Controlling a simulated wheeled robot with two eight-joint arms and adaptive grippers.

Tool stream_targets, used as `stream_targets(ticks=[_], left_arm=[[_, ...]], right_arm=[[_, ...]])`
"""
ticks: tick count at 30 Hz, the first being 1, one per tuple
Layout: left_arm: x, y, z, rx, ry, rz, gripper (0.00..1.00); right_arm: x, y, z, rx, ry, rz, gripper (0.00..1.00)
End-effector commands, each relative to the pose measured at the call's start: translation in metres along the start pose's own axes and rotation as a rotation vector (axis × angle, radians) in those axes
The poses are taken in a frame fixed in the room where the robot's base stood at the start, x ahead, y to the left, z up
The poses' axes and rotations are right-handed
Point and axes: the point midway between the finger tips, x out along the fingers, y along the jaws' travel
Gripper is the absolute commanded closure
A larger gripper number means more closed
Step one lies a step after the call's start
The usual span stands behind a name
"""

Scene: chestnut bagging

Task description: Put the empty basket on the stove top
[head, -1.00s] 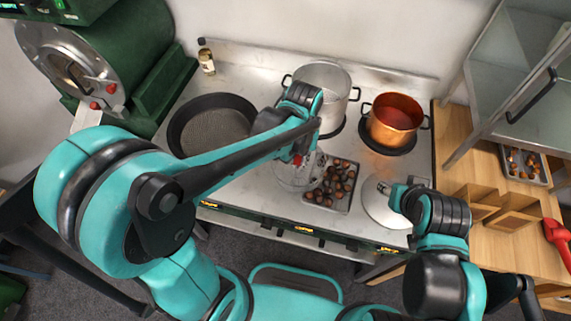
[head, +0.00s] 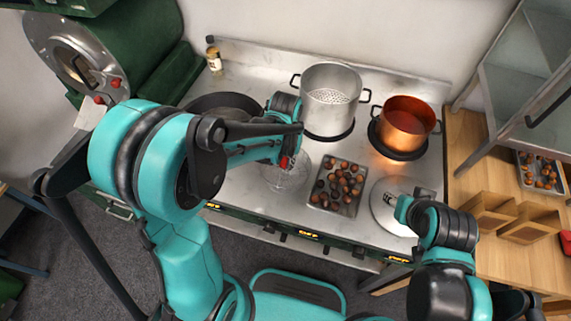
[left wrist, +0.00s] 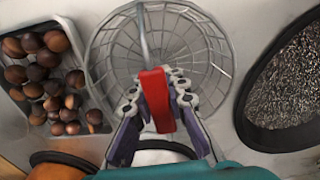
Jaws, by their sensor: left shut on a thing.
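The empty wire basket (head: 287,178) is at the front of the steel stove top (head: 240,186), left of the chestnut tray. I cannot tell whether it touches the surface or hangs just above it. In the left wrist view the round mesh basket (left wrist: 195,55) shows no chestnuts inside. My left gripper (head: 286,158) is shut on its red handle (left wrist: 157,100), and the fingers (left wrist: 158,112) close around it. My right gripper (head: 402,206) is beside the round metal lid (head: 383,212) at the stove's front right; its fingers are too small to judge.
A chestnut tray (head: 312,204) lies close right of the basket. A dark pan (head: 190,108) is at the left, partly hidden by my arm. A silver pot (head: 325,105) and a copper pot (head: 405,125) stand behind. Wooden boxes (head: 520,225) are on the right counter.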

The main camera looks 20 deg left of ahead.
Motion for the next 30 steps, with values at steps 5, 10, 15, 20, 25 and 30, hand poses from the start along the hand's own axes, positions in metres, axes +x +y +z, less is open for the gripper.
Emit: stream_targets(ticks=[5,10,15,20,25,30], left_arm=[[0.001,0.000,0.000,0.000,0.000,0.000,0.65],[0.001,0.000,0.000,0.000,0.000,0.000,0.65],[0.001,0.000,0.000,0.000,0.000,0.000,0.65],[-0.013,0.000,0.000,0.000,0.000,0.000,0.65],[-0.049,0.000,0.000,0.000,0.000,0.000,0.65],[-0.086,0.000,0.000,0.000,0.000,0.000,0.65]], right_arm=[[0.001,0.000,0.001,0.000,0.000,0.000,0.57],[0.001,0.000,0.001,0.000,0.000,0.000,0.57],[0.001,0.000,0.000,0.000,0.000,0.000,0.57],[-0.004,0.000,-0.003,0.000,0.000,0.000,0.57],[-0.015,0.000,-0.011,0.000,0.000,0.000,0.57],[-0.025,0.000,-0.018,0.000,0.000,0.000,0.57]])
